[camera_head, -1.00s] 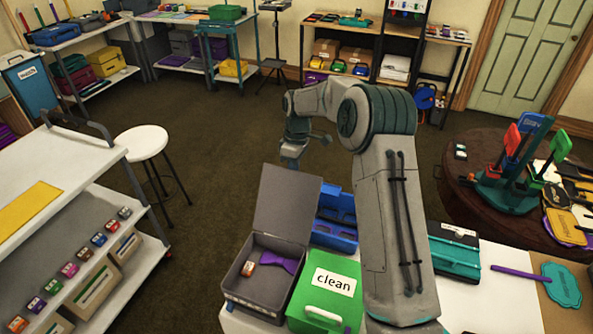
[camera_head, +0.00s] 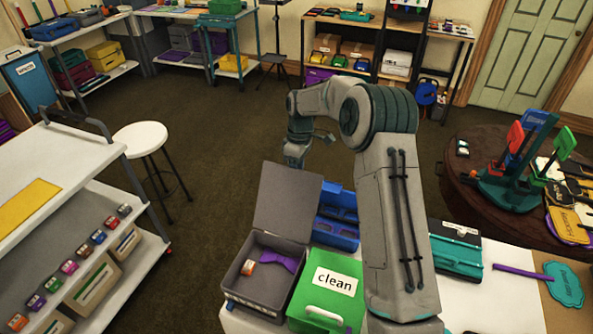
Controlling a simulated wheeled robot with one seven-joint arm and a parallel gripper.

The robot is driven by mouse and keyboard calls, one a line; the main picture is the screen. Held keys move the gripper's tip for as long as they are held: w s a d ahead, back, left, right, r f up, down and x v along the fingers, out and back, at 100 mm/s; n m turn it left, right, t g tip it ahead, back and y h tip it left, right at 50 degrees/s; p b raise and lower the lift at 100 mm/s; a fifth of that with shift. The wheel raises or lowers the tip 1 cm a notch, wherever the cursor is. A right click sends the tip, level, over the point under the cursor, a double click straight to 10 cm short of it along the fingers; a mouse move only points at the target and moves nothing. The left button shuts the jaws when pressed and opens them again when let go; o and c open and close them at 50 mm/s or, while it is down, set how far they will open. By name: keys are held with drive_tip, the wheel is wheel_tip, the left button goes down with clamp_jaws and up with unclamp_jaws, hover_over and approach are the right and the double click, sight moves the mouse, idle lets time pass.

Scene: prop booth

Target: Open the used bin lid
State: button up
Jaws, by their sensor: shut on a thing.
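A grey bin (camera_head: 236,289) stands open on the near table, left of a green bin (camera_head: 312,301) labelled "clean". The grey bin shows no readable "used" label. Its lid (camera_head: 287,203) stands up at the back, tilted slightly away. An orange-and-white small item (camera_head: 248,268) and a purple bow-tie-shaped piece (camera_head: 283,259) lie inside it. My gripper (camera_head: 294,163) is at the lid's top edge, on its far side. It is shut on the lid, with its fingertips mostly hidden behind it. The green bin is closed, with a white handle.
A blue tray (camera_head: 337,222) sits behind the green bin, beside the lid. A teal-and-black case (camera_head: 456,252) lies to the right of my arm. A white stool (camera_head: 141,138) and a shelf cart (camera_head: 60,215) stand at left. Carpet is clear behind the lid.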

drive_tip(key=shift+w+r, duration=0.25)
drive_tip(key=shift+r, duration=0.2)
drive_tip(key=b+v, duration=0.2)
drive_tip(key=v, duration=1.1)
drive_tip(key=shift+s+r, duration=0.15)
drive_tip(key=shift+s, duration=0.05)
